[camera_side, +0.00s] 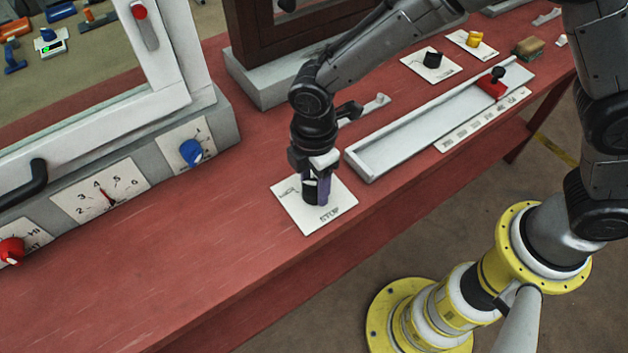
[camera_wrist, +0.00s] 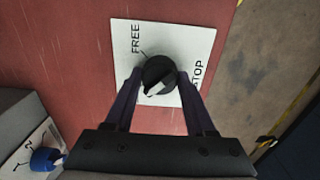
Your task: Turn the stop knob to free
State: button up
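The stop knob (camera_wrist: 160,71) is a round black knob with a white mark on it, on a white plate (camera_wrist: 125,32) lettered FREE and STOP. In the wrist view FREE is at the upper left and STOP at the right. The knob's white mark faces the lower left of that view. My gripper (camera_wrist: 160,76) points down over the plate with one purple finger on each side of the knob. The fingers are spread, and whether they touch the knob is unclear. In the side view my gripper (camera_side: 318,190) partly hides the knob (camera_side: 309,193).
A long grey tray (camera_side: 400,142) with a red slider (camera_side: 491,87) lies right of the plate. A grey frame with a blue knob (camera_side: 191,151) and a red knob (camera_side: 12,250) stands left. The red table (camera_side: 190,260) is clear in front.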

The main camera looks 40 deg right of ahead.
grip_shut()
jog(key=shift+m, duration=0.4)
jog(key=m, duration=0.3)
jog(key=shift+m, duration=0.3)
jog(key=m, duration=0.4)
jog(key=shift+m, duration=0.3)
jog(key=m, duration=0.4)
jog(key=shift+r+m, duration=0.1)
jog(key=shift+m, duration=0.2)
jog(key=m, duration=0.4)
jog(key=shift+m, duration=0.3)
